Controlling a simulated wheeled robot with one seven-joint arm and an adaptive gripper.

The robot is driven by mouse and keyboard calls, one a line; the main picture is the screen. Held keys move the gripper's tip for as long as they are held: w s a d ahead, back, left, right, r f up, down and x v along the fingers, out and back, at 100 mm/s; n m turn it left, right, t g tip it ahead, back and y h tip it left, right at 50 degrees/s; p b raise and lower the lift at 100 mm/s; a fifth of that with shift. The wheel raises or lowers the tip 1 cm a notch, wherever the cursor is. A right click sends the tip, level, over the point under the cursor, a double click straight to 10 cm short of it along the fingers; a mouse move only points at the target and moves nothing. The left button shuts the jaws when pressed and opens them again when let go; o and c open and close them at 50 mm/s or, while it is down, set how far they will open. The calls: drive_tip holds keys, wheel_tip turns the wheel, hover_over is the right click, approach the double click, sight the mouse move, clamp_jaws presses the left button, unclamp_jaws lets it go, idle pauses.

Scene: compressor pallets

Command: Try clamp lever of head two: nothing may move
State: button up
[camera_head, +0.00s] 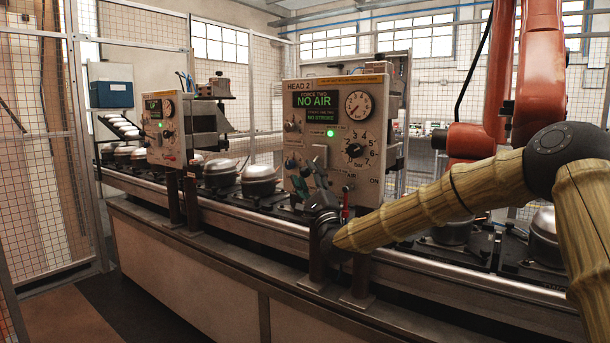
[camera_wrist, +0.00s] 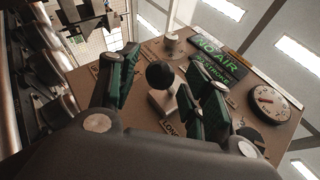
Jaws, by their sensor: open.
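The head two panel (camera_head: 338,97) is a pale box marked HEAD 2. Its green display (camera_head: 315,99) reads NO AIR, with NO STROKE below; the display also shows in the wrist view (camera_wrist: 220,57). A black ball-ended lever (camera_wrist: 160,75) stands out from a pale plate on the panel; I take it as the clamp lever. My gripper (camera_wrist: 166,62) is open, with one green-padded finger on each side of the ball. I cannot tell whether either finger touches it. In the head view my gripper (camera_head: 312,182) is at the panel's lower left and hides the lever there.
A green lamp (camera_head: 330,133), a round gauge (camera_head: 358,105) and a numbered dial (camera_head: 356,147) sit on the panel. A red-handled part (camera_head: 345,204) is close below, right of my gripper. Metal domes (camera_head: 260,179) stand along the conveyor. An orange robot arm (camera_head: 541,75) stands behind right.

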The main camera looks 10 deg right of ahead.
drive_tip(key=v, duration=1)
drive_tip(key=shift+s+f, duration=0.2)
drive_tip(key=shift+f, duration=0.05)
drive_tip(key=shift+d, duration=0.1)
